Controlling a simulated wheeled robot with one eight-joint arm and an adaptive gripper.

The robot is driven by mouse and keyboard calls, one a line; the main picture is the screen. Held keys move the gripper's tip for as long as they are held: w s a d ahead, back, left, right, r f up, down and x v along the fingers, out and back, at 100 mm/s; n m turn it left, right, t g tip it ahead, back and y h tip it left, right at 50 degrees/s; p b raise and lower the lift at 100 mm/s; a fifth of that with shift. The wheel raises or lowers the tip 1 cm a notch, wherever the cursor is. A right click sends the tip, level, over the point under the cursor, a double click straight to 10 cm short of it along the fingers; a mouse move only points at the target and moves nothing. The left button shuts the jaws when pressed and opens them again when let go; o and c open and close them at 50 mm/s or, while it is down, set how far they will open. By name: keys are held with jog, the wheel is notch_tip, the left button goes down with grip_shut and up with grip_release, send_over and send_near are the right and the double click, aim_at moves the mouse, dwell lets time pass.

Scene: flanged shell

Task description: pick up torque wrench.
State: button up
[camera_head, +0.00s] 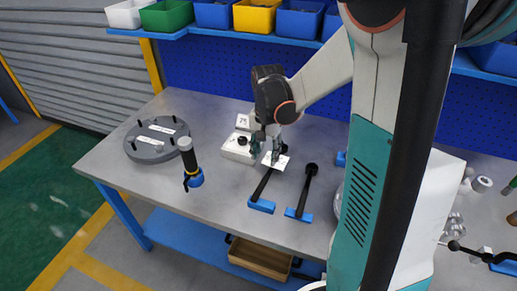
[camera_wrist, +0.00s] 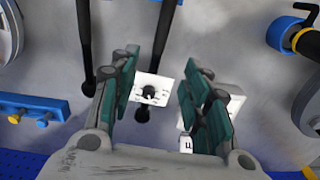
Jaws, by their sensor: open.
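Two long black wrench-like tools with blue ends lie on the grey bench; I cannot tell which is the torque wrench. The left tool (camera_head: 263,184) has a white plate (camera_head: 281,164) at its far end and also shows in the wrist view (camera_wrist: 164,35). The right tool (camera_head: 305,189) lies apart from it and shows at the left in the wrist view (camera_wrist: 85,38). My gripper (camera_head: 270,150) is open and empty above the left tool's far end. In the wrist view the white plate (camera_wrist: 143,81) with a black knob shows between the teal fingers (camera_wrist: 162,72).
A white box (camera_head: 236,150) with a black knob stands just left of my gripper. A black upright tool (camera_head: 187,157) in a blue base and a grey flanged disc (camera_head: 150,153) stand farther left. Coloured bins (camera_head: 257,17) line the shelf behind. The front left bench is clear.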

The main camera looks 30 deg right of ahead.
aim_at(264, 179)
notch_tip(264, 179, down, 9)
jog(key=b, duration=0.3)
jog(key=shift+r, duration=0.15)
jog(key=shift+a+f+b, duration=0.15)
jog(key=shift+f+b, duration=1.2)
jog(key=shift+f, duration=1.35)
grip_shut()
